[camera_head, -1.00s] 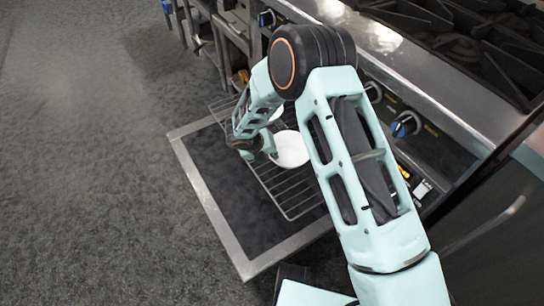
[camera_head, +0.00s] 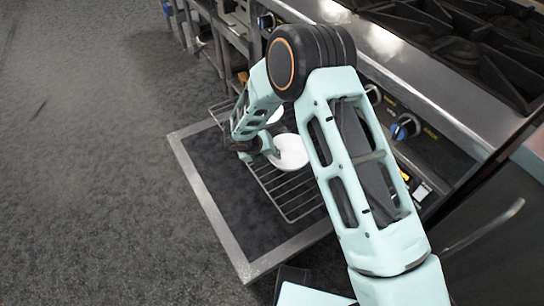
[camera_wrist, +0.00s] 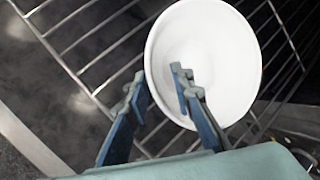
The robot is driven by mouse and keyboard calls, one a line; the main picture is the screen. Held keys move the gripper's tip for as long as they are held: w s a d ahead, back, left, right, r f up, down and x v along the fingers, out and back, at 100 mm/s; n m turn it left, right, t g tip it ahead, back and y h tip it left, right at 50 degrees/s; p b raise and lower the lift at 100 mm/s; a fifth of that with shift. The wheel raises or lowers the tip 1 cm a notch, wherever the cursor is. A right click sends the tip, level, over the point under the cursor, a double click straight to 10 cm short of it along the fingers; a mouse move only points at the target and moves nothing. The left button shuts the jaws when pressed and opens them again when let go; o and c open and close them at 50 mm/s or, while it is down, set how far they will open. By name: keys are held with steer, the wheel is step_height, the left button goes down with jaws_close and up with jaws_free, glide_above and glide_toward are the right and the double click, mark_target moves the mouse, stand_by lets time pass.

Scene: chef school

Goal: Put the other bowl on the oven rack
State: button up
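A white bowl (camera_head: 290,152) sits on the wire oven rack (camera_head: 296,197), which is pulled out over the lowered oven door. It fills the upper middle of the wrist view (camera_wrist: 225,55). My gripper (camera_wrist: 157,86) is open at the bowl's left rim. One finger is over the inside of the bowl and the other is outside, with a visible gap between them. In the head view my gripper (camera_head: 266,148) is partly hidden at the bowl's left edge.
The open oven door (camera_head: 222,232) has a pale metal frame and lies low over the grey floor. The stove front with blue knobs (camera_head: 405,126) and burner grates (camera_head: 465,45) stand to the right. A metal shelf unit (camera_head: 235,35) is behind. The floor at left is clear.

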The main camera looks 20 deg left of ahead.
steer(key=p+v, duration=0.2)
steer(key=v, duration=0.9)
steer(key=shift+p, duration=0.35)
